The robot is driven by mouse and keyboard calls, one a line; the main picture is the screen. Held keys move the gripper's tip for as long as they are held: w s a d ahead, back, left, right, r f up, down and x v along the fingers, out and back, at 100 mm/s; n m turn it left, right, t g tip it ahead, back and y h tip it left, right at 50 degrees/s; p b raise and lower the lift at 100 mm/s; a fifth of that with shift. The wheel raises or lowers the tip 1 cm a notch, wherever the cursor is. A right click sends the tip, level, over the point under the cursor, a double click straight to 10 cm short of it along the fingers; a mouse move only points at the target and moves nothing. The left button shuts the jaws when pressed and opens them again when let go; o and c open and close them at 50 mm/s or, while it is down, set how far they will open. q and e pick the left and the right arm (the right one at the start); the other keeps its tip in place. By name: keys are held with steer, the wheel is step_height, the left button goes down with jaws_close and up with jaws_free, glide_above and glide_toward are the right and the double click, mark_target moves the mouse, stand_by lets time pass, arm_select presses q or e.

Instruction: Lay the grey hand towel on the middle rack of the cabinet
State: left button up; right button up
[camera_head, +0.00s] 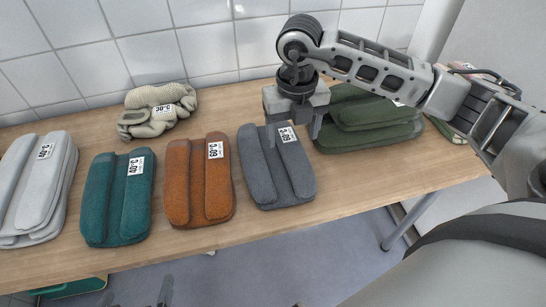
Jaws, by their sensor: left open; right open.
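The grey hand towel (262,172) lies folded on the wooden table, with a white 60°C tag near its far end. My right gripper (296,132) reaches in from the right and points down over the towel's far end. Its jaws are open, one finger to each side of the tag, and nothing is held between them. Whether the fingertips touch the towel is unclear.
On the wooden table (110,272) lie an orange towel (182,185), a teal towel (104,200), a pale grey stack (25,205), a crumpled beige cloth (140,118) and a dark green stack (370,135). A tiled wall (150,55) closes the back.

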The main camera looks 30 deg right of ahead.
mark_target(294, 152)
steer(key=f, duration=0.6)
steer(key=shift+s+d+f, duration=0.15)
steer(key=shift+d+f, duration=0.05)
steer(key=shift+d, duration=0.1)
steer(key=shift+r, duration=0.1)
steer(key=c, duration=1.4)
